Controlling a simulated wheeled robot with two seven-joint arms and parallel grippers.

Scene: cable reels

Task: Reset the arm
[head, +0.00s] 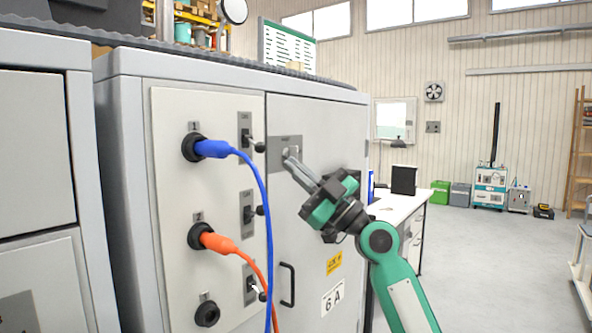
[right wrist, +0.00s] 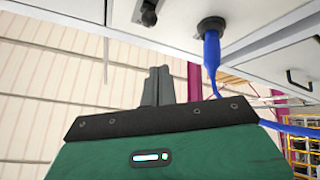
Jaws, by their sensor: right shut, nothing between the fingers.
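My right gripper (head: 292,160) is shut and empty. In the head view its fingertips are in front of the grey plate (head: 280,143) on the cabinet door, close to it; I cannot tell whether they touch. My right arm (head: 395,270) is green and comes in from the lower right. In the right wrist view the shut fingers (right wrist: 157,84) point up toward the cabinet, with a blue plug (right wrist: 211,50) to their right. My left gripper is not in view.
The grey cabinet (head: 215,78) carries a blue plug (head: 212,149), an orange plug (head: 217,242), an empty socket (head: 207,314) and several switches (head: 248,209). Their cables hang beside the door handle (head: 287,285). A white desk (head: 405,202) stands behind my arm. The floor (head: 480,260) at right is clear.

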